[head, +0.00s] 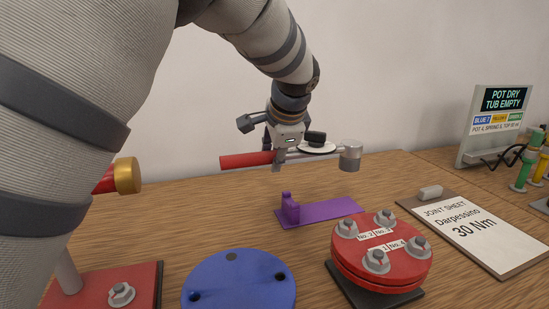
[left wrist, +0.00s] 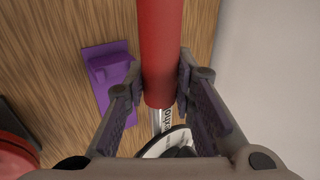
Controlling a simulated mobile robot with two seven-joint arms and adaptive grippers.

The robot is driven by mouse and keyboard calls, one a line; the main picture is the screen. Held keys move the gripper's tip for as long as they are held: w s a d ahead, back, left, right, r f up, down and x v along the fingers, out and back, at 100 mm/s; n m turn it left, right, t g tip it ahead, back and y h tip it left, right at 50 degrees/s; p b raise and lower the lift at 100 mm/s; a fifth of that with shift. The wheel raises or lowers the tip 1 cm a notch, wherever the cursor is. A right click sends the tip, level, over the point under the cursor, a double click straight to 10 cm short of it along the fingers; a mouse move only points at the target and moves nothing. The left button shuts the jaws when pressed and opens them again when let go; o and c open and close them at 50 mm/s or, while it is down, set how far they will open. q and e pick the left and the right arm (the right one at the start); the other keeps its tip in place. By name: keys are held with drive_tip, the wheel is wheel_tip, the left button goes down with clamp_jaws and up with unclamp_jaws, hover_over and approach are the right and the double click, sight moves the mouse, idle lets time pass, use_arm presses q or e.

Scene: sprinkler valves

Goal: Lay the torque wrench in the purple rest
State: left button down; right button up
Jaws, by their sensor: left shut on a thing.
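The torque wrench (head: 248,160) has a red handle, a steel shaft, a round dial and a grey socket head (head: 350,156). My left gripper (head: 279,160) is shut on it near the inner end of the red handle and holds it level above the table. In the left wrist view the handle (left wrist: 160,50) lies between my fingers (left wrist: 160,85). The purple rest (head: 318,213) lies flat on the table below the wrench, with an upright block at its left end. The rest also shows in the left wrist view (left wrist: 103,88), to the left of the handle. My right gripper is not visible.
A red bolted flange (head: 382,258) stands in front of the rest, with a blue disc (head: 238,284) to its left. A joint sheet (head: 475,232) reading 30 Nm lies at the right. A display sign (head: 498,115) stands behind it. The wood around the rest is clear.

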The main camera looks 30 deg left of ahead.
use_arm(q)
drive_tip(key=shift+r, duration=0.15)
drive_tip(key=shift+f, duration=4)
drive_tip(key=shift+f, duration=1.35)
drive_tip(key=c, duration=1.3)
unclamp_jaws()
drive_tip(key=shift+c, duration=0.2)
drive_tip(key=shift+o, duration=0.3)
drive_tip(key=shift+s, duration=0.1)
drive_tip(key=v, duration=1.2)
